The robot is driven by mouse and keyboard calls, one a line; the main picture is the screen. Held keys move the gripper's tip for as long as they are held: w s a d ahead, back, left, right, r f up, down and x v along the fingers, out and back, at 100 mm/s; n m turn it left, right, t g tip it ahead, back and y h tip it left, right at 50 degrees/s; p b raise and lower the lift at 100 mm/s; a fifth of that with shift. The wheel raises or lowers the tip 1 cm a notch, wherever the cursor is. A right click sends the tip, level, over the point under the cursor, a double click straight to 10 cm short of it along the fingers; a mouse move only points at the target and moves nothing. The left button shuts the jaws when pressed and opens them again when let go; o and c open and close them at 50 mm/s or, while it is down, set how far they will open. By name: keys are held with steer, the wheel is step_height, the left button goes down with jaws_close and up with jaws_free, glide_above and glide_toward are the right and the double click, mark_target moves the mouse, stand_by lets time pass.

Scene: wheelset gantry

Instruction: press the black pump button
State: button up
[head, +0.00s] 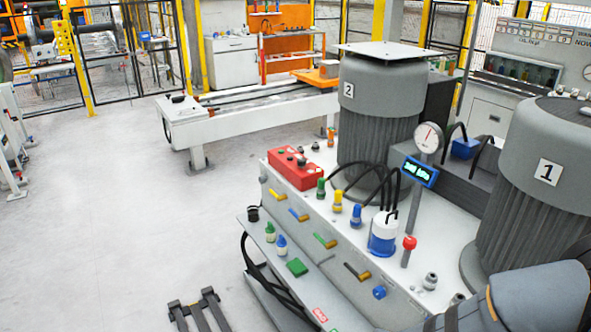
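A red control box (283,172) sits on the far left corner of the pump bench. Small dark round buttons (301,161) are on its top; they are too small to tell apart, and I cannot read which is the pump's. A separate black knob (253,214) stands on the bench's lower front ledge. My gripper (194,302) shows at the bottom edge, left of the bench, with its two dark fingers apart and nothing between them. It is well away from the red box, touching nothing visible. Its base is cut off by the frame edge.
Two large grey motors, marked 2 (378,130) and 1 (540,165), rise from the bench. Black hoses, a gauge (428,137), a blue-white canister (383,235) and a red knob (409,243) stand between. My arm fills the lower right. The floor (110,200) at left is clear.

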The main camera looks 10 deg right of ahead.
steer(key=shift+c, duration=1.2)
steer(key=c, duration=0.7)
jaws_close()
